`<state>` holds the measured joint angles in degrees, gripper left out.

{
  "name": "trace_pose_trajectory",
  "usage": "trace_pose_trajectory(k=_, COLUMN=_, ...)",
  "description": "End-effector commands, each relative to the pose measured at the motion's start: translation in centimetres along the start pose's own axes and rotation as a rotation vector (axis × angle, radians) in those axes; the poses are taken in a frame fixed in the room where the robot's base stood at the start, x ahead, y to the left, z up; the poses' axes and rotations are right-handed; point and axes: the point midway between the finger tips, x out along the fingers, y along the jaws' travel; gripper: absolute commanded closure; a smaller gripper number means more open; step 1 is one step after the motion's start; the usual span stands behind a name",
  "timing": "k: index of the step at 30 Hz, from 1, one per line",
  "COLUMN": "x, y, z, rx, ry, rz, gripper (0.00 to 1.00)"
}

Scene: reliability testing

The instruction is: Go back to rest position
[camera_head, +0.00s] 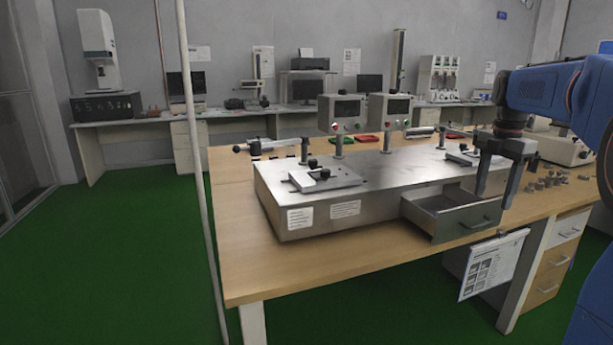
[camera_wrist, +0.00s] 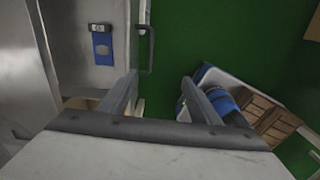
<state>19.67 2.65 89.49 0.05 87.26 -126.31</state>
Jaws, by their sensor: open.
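My gripper (camera_head: 496,182) is open and points down near the open metal drawer in the head view. Nothing shows between its fingers. In the wrist view my gripper (camera_wrist: 163,92) has its two fingers spread apart, with green floor between and beyond them. The drawer (camera_head: 462,222) is pulled out of the front of the silver test machine (camera_head: 345,200). The drawer also shows in the wrist view (camera_wrist: 84,68), with a blue and silver item (camera_wrist: 101,42) inside it and a dark handle at its edge.
The machine stands on a wooden table (camera_head: 262,288). Small metal parts (camera_head: 545,183) lie on the table to the right. A paper sheet (camera_head: 493,265) hangs at the table's front. A thin pole (camera_head: 197,150) stands at left. Green floor (camera_head: 130,260) is clear on the left.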

Motion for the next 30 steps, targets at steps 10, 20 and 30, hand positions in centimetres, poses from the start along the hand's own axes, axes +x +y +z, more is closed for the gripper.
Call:
trace_pose_trajectory(k=10, x=0.2, y=-1.9, z=-3.6, rx=0.171, ry=-0.020, rz=0.035, gripper=0.43)
trace_pose_trajectory(k=20, x=1.6, y=-6.1, z=-10.1, rx=0.513, ry=-0.032, rz=0.114, gripper=0.43)
trace_pose_trajectory(k=30, x=5.7, y=-12.7, z=-17.7, rx=0.987, ry=0.012, rz=0.229, gripper=0.43)
